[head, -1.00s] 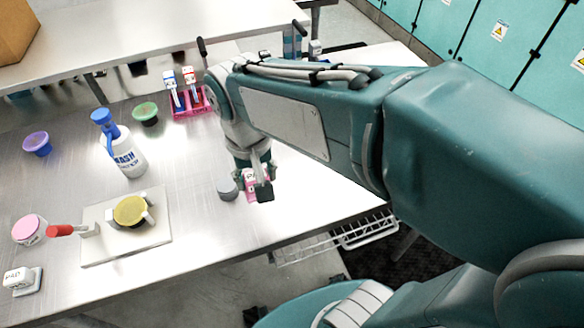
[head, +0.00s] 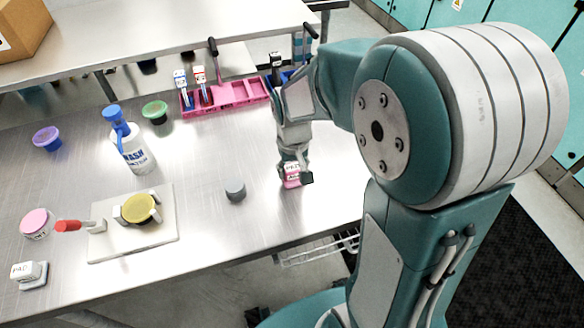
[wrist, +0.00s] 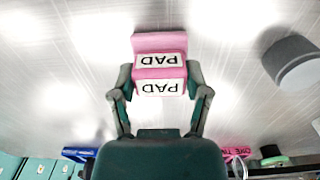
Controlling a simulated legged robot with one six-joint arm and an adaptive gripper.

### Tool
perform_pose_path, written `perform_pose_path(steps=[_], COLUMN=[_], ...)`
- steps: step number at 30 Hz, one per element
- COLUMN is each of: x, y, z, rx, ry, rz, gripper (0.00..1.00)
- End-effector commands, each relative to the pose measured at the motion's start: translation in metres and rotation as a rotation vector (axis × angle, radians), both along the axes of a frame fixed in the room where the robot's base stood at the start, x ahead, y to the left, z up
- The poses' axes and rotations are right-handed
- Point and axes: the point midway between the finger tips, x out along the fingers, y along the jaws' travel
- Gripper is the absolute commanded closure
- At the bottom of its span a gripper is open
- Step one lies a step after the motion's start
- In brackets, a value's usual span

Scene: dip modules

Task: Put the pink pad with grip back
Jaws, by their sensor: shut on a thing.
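The pink pad with grip (head: 292,179) is a small pink block with white "PAD" labels. In the wrist view the pad (wrist: 159,66) sits between the two fingers of my gripper (wrist: 160,92), which is shut on it. In the head view my gripper (head: 294,168) is above the right part of the steel table, holding the pad from above. I cannot tell whether the pad touches the table. A pink rack (head: 228,95) with several compartments stands at the back; its left end holds a blue and a red-labelled tool, and compartments to the right look empty.
A grey cylinder (head: 235,190) stands left of the pad. A wash bottle (head: 130,145), a green-lidded tub (head: 155,111) and a white board (head: 110,235) with a yellow-topped item (head: 138,208) are further left. Another white "PAD" block (head: 28,274) sits at front left. A blue holder (head: 283,75) adjoins the rack.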

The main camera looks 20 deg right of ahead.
Motion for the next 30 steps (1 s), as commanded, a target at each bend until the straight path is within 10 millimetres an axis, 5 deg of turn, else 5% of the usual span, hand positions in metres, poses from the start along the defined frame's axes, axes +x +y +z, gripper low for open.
perform_pose_path(steps=[10,11,12,13,25,30], x=[0.0,0.0,0.0,0.0,0.0,0.001], y=[0.002,0.002,0.003,0.003,0.001,0.002], z=[-0.004,-0.003,-0.003,-0.003,-0.002,0.014], rx=[-0.002,-0.002,-0.002,-0.002,-0.001,-0.002], ry=[-0.001,-0.001,-0.001,-0.001,-0.001,-0.006], rz=[-0.001,-0.001,-0.001,-0.001,-0.001,-0.001], gripper=[0.77,0.25,0.07,0.04,0.04,0.04])
